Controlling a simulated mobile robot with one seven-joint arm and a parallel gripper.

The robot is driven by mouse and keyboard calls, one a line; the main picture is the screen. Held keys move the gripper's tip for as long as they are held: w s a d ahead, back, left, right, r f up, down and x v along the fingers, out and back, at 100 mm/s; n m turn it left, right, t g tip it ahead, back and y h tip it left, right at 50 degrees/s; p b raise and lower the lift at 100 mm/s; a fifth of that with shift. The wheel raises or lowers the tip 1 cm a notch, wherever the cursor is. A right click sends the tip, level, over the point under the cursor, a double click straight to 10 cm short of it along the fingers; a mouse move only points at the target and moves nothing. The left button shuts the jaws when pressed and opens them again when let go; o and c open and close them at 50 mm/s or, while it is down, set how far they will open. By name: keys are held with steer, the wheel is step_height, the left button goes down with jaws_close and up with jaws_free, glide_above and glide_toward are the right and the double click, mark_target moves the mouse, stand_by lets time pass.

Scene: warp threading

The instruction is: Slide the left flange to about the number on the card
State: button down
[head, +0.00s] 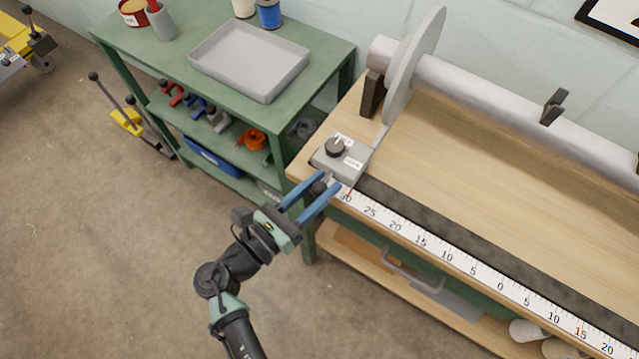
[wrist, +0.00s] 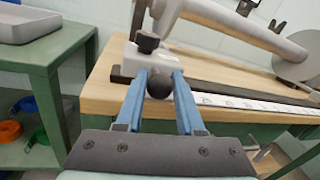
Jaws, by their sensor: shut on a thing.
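The left flange (head: 414,66) is a grey disc upright around the left end of the grey beam roll; part of it shows in the wrist view (wrist: 168,14). An arm links it to a grey carriage block (head: 341,158) with a black knob (head: 336,147) on top. A dark ball handle (wrist: 159,86) sticks out of the block's front. My gripper (head: 330,180) is shut on this ball handle, with a blue finger on each side. The white scale (head: 435,243) runs along the bench's front edge; a red pointer stands near its left 30. I see no readable number card.
The wooden bench (head: 480,165) carries the roll (head: 490,95) and a dark rail beside the scale. A green shelf cart (head: 130,65) with a grey tray (head: 249,60) stands to the left. A drawer handle (head: 412,272) juts out below the bench edge.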

mark_target(343, 204)
stand_by(0.9)
steer(key=s+d+p, duration=0.1)
steer(key=d+p, duration=0.1)
steer(key=d, duration=0.1)
steer(key=s+d+p, duration=0.1)
steer(key=shift+s+d, duration=0.2)
steer(key=shift+s, duration=0.1)
steer(key=shift+a, duration=0.15)
steer(key=shift+w, duration=0.1)
steer(key=c, duration=0.5)
jaws_free()
steer(key=shift+c, duration=0.2)
steer(key=v, duration=1.3)
